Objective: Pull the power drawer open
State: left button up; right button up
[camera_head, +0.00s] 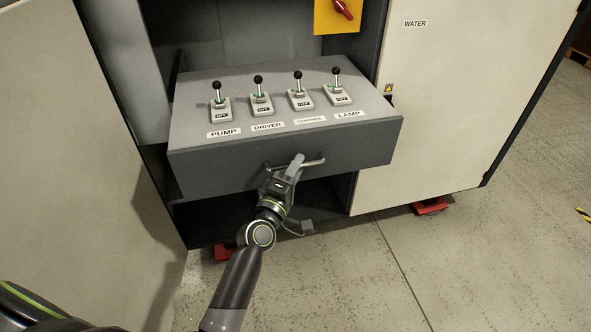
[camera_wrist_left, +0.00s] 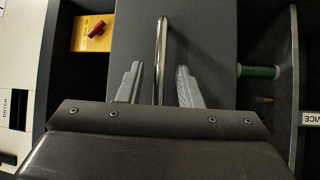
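The grey power drawer (camera_head: 220,165) stands out of the cabinet, its front ahead of the cabinet face. Its top carries switches labelled PUMP, DRIVER, CONTROL and LAMP. A metal bar handle (camera_head: 313,163) is on the drawer front; it also shows in the left wrist view (camera_wrist_left: 161,50). My left gripper (camera_head: 292,169) is at the handle. In the left wrist view its fingers (camera_wrist_left: 160,88) are apart, one on each side of the bar, with gaps visible. Part of the handle is hidden behind the gripper in the head view. My right gripper is not in view.
A pale cabinet door (camera_head: 440,110) marked WATER is right of the drawer. A yellow plate with a red switch (camera_head: 343,10) is above. A pale panel (camera_head: 70,140) stands at left. Open concrete floor (camera_head: 480,255) lies in front and to the right.

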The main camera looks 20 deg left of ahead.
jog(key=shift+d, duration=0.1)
